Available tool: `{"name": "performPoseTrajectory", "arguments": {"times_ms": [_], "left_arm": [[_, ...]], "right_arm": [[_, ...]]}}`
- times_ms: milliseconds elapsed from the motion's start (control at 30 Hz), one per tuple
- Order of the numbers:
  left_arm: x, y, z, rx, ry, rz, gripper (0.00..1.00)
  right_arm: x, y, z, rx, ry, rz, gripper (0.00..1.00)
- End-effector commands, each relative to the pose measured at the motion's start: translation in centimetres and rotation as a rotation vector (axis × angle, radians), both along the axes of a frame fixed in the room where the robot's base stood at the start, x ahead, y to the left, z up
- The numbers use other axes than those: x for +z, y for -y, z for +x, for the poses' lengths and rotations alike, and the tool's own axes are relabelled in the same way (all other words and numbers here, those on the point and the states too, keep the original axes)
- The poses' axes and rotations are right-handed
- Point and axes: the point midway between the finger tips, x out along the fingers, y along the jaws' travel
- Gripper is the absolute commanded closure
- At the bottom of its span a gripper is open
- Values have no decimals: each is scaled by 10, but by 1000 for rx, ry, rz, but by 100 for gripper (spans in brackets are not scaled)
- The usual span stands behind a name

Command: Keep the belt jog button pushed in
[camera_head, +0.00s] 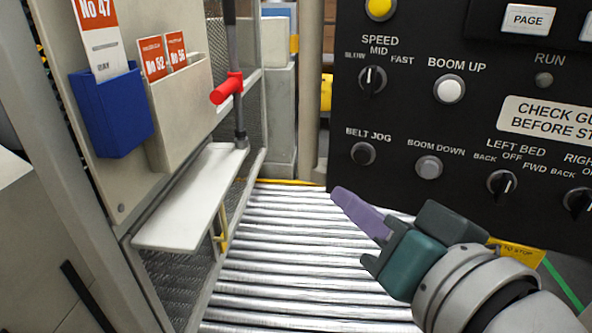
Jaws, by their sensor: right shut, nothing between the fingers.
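The belt jog button (362,153) is a small dark grey round button on the black control panel (420,105), under the label BELT JOG. My right gripper (345,200) comes in from the lower right, with purple fingers closed together and a teal and dark grey body. Its fingertips are below and slightly left of the button in the picture and look apart from it. Nothing shows between the fingers. My left gripper is not in view.
The boom down button (428,167), boom up button (449,89) and speed knob (372,79) sit close around. A metal roller conveyor (290,260) runs below. A white shelf (190,200), blue card holder (112,112) and red-handled lever (228,88) are at left.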

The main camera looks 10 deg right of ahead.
Motion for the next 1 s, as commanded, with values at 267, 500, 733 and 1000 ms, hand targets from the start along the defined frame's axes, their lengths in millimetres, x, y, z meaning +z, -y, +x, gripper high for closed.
{"name": "performPoseTrajectory", "arguments": {"times_ms": [267, 500, 733, 1000], "left_arm": [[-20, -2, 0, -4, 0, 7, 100], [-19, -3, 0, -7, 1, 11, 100], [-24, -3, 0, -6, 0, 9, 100], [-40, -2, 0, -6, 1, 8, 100]], "right_arm": [[-10, -4, 5, -7, 53, 44, 100], [-9, -3, 5, -7, 52, 43, 100], [-11, 3, 14, -5, 54, 39, 100], [-13, 25, 45, -5, 55, 37, 100]]}}
